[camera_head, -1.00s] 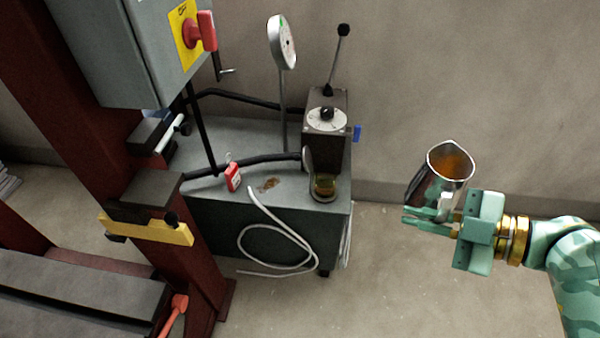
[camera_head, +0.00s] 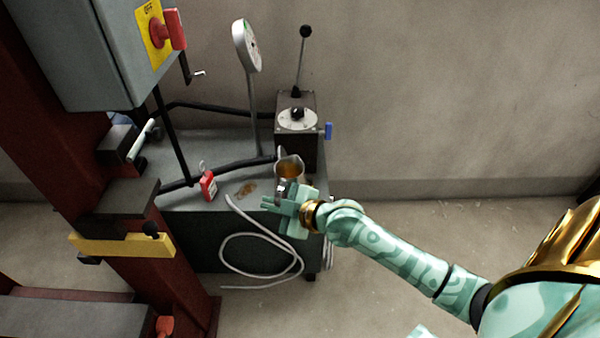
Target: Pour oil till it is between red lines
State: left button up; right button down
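My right gripper (camera_head: 279,200) is shut on a metal pitcher (camera_head: 290,163) with amber oil inside. It holds the pitcher at the front right of the grey cabinet top, in front of the dark pump unit (camera_head: 296,128). The pitcher looks roughly upright, with its open top facing me. The small glass oil cup on the cabinet is hidden behind the pitcher and gripper, so its oil level and red lines cannot be seen. My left gripper is not in view.
A grey cabinet (camera_head: 190,228) carries a round gauge on a post (camera_head: 247,45), black hoses and a red padlock (camera_head: 208,186). A white hose (camera_head: 262,237) hangs down its front. A red steel column with a yellow bar (camera_head: 125,245) stands at left. The floor at right is clear.

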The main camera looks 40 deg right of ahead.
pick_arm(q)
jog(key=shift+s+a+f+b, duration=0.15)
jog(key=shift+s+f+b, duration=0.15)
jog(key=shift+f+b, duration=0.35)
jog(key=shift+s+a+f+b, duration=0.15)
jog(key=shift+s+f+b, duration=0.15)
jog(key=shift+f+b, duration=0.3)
pick_arm(e)
jog(key=w+d+f, duration=0.1)
jog(key=w+f, duration=0.1)
jog(key=f, duration=0.4)
jog(key=w+f, duration=0.1)
jog(key=f, duration=0.6)
jog(key=shift+w+d, duration=0.35)
jog(key=shift+w, duration=0.05)
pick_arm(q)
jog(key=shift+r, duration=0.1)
